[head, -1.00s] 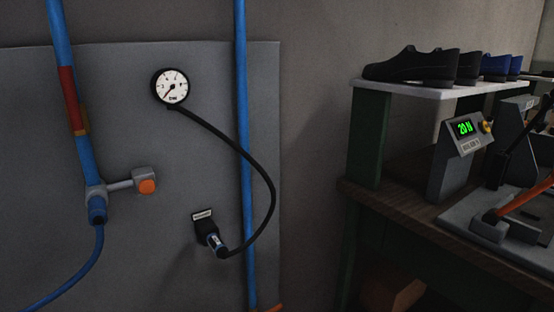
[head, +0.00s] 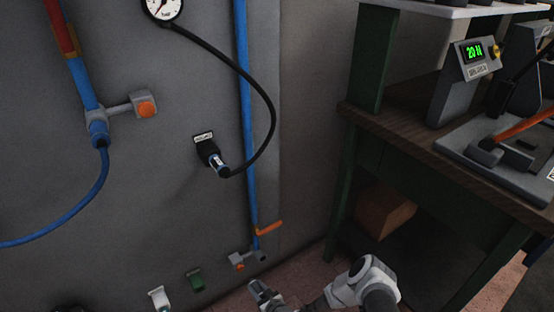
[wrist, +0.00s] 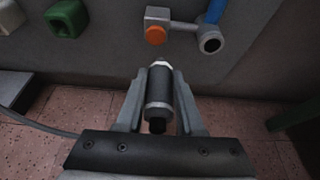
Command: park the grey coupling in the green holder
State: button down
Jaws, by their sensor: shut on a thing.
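The grey coupling (wrist: 159,88), a dark grey cylinder with a pale metal tip, is held lengthwise between the two fingers of my gripper (wrist: 158,98) in the wrist view. Its tip points toward the wall. In the head view my gripper (head: 264,294) is low, near the bottom edge, right of the green holder. The green holder (head: 195,281) is fixed low on the grey wall panel.
A white holder (head: 159,298) is left of the green one. A valve with an orange button (head: 238,262) ends the blue pipe (head: 245,130), right of the green holder. A black connector (head: 208,150) hangs higher. A workbench (head: 400,125) stands at the right.

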jog(key=s+a+b, duration=0.4)
jog(key=s+a, duration=0.5)
jog(key=a, duration=0.5)
jog(key=shift+s+a, duration=0.3)
jog(key=shift+s, duration=0.1)
dwell(0.5)
jog(key=shift+w, duration=0.15)
jog(key=shift+w+a+b, duration=0.4)
jog(key=shift+w+a, duration=0.3)
jog(key=shift+w, duration=0.25)
jog(key=shift+w+a+b, duration=0.4)
jog(key=shift+w+a, duration=0.25)
jog(key=shift+w, duration=0.3)
jog(key=shift+w+a, duration=0.45)
jog(key=shift+w, duration=0.15)
jog(key=shift+w+a, duration=0.4)
jog(key=shift+w, duration=0.2)
dwell(1.9)
jog(key=shift+c, duration=2.3)
grip_release()
